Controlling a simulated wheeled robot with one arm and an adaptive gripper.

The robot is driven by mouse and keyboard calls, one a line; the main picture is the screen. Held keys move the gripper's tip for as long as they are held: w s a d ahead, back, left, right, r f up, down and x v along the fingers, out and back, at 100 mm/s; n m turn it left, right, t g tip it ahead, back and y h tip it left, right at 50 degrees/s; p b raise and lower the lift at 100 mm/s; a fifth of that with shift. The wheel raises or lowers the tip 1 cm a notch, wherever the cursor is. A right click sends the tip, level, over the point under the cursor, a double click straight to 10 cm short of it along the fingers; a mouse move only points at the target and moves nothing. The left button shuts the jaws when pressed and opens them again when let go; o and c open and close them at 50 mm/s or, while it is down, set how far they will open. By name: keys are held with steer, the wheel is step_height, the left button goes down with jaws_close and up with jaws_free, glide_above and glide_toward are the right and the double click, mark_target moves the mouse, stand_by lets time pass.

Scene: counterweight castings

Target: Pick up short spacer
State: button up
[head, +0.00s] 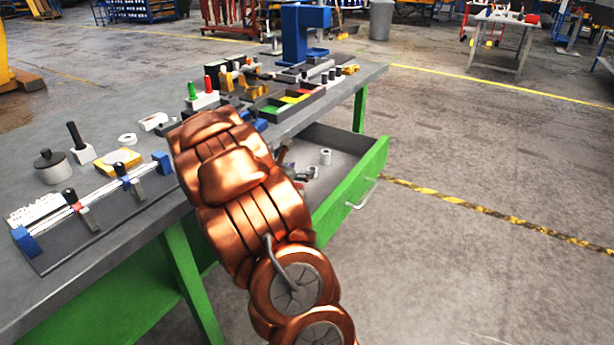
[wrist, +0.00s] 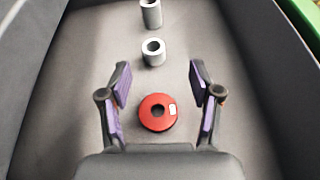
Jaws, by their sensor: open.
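In the wrist view two grey hollow cylinders stand in the open drawer. The nearer one, which looks shorter and is likely the short spacer (wrist: 153,52), shows its open top. A taller grey spacer (wrist: 151,14) is behind it, cut by the top edge. A red disc (wrist: 158,113) with a centre hole and a small white label lies nearer my gripper. My gripper (wrist: 160,82) is open and empty, its purple-padded fingers either side of the view above the red disc. In the head view my arm hides much of the drawer; one grey spacer (head: 325,157) shows there.
The grey drawer (head: 352,146) has a green front and stands open under the workbench (head: 130,210). Its walls bound both sides in the wrist view.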

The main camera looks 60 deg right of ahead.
mark_target(314, 169)
steer(key=shift+w+d+f+n+t, duration=0.15)
steer(key=shift+w+d+f+n, duration=0.1)
steer(key=shift+f, duration=0.2)
steer(key=shift+w+d+f+n+t, duration=0.15)
steer(key=shift+w+d+f, duration=0.1)
steer(key=shift+f, duration=0.15)
steer(key=shift+d+f, duration=0.15)
steer(key=shift+d, duration=0.1)
steer(key=shift+x, duration=3.8)
steer(key=shift+c, duration=0.2)
jaws_close()
